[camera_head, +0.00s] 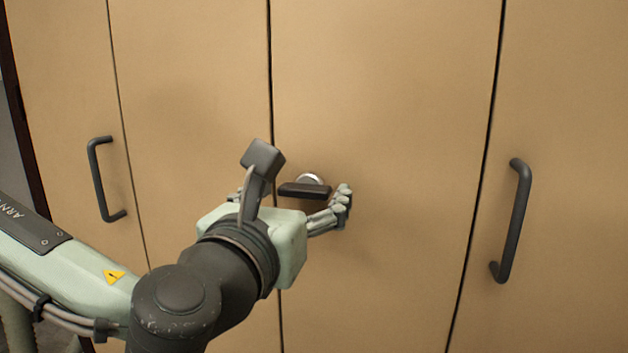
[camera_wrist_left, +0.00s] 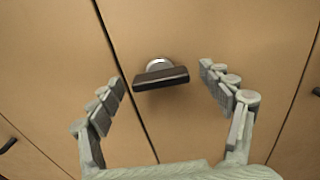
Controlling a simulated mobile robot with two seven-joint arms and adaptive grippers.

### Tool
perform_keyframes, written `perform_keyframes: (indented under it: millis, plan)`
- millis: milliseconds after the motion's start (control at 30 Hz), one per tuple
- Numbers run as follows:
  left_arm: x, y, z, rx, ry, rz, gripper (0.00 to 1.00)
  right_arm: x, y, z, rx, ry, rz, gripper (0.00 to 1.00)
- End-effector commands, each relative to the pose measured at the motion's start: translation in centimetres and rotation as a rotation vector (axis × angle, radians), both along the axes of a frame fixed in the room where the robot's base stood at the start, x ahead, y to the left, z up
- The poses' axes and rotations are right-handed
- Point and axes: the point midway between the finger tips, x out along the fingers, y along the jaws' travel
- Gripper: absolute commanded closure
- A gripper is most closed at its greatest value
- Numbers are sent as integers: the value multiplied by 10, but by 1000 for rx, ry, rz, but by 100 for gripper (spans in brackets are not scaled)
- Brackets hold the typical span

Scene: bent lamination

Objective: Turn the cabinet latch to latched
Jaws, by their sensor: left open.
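The cabinet latch (camera_head: 305,190) is a dark bar handle on a round silver base, set on the door just right of a vertical seam. The bar lies roughly horizontal, and its left end reaches close to the seam. It also shows in the left wrist view (camera_wrist_left: 161,78), slightly tilted. My left gripper (camera_head: 292,199) is open in front of the latch. In the left wrist view its fingers (camera_wrist_left: 163,88) stand on either side of the bar, with a gap at each end. The gripper body hides its left finger almost wholly in the head view. My right gripper does not show.
The tan cabinet doors (camera_head: 400,120) fill the view, split by dark vertical seams. A dark pull handle (camera_head: 105,180) is on the left door and another (camera_head: 513,220) on the right door. The door surface around the latch is clear.

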Motion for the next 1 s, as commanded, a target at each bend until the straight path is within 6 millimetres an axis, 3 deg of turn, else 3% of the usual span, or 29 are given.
perform_keyframes:
  millis: [433,833,1000]
  plan:
    - [-3,3,0,-1,0,4,21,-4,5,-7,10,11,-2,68]
    - [-3,3,0,-1,0,4,70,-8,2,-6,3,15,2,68]
    - [-2,3,-1,-9,3,5,70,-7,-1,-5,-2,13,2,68]
